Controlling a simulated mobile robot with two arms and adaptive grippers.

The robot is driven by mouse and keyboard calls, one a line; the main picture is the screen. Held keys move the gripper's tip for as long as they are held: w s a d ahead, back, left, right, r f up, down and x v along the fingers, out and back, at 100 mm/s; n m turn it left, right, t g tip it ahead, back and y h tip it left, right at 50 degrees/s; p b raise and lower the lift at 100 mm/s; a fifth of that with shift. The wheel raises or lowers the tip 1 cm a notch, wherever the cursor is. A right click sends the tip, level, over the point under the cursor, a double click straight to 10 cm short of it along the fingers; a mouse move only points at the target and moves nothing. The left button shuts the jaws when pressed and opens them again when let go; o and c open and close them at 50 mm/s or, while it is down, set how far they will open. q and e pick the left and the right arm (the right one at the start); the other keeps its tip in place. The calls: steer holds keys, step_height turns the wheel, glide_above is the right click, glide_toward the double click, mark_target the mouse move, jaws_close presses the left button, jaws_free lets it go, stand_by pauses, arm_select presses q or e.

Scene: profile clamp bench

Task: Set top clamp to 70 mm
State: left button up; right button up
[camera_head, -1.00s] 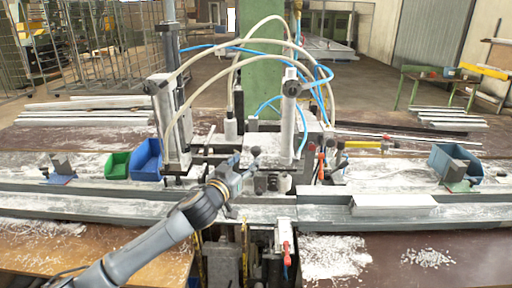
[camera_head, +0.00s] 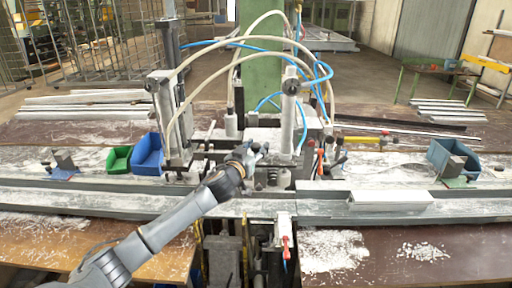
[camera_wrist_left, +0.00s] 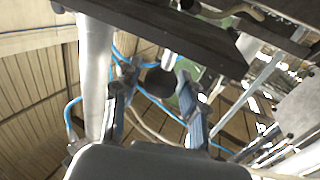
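The clamp station stands at the bench centre, with a tall grey clamp cylinder (camera_head: 288,115) on the right and another upright clamp post (camera_head: 162,112) on the left. My left gripper (camera_head: 257,149) is between them, just left of the right cylinder's lower end. In the left wrist view my gripper (camera_wrist_left: 156,88) has its two fingers apart. A dark round knob or pad (camera_wrist_left: 160,81) shows between or beyond them; I cannot tell whether they touch it. A dark spring-like part (camera_head: 270,177) sits below the gripper in the head view. No readable millimetre scale shows. My right gripper is out of view.
Pale and blue hoses (camera_head: 322,85) arch over the station. A red-handled lever (camera_head: 285,242) hangs at the front. Green (camera_head: 118,160) and blue bins (camera_head: 148,155) stand left, another blue bin (camera_head: 452,157) right. A pale profile piece (camera_head: 390,199) lies on the rail.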

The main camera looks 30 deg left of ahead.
arm_select(q)
jaws_close()
steer(key=r+p, duration=0.1)
steer(key=r, duration=0.1)
steer(key=r+p, duration=0.1)
steer(key=p, duration=0.1)
steer(key=shift+w+r, duration=0.2)
steer(key=shift+r, duration=0.2)
steer(key=shift+c, duration=0.2)
jaws_free()
steer(key=o, duration=0.3)
steer(key=shift+o, duration=0.9)
steer(key=shift+s, duration=0.35)
steer(key=shift+f, duration=0.1)
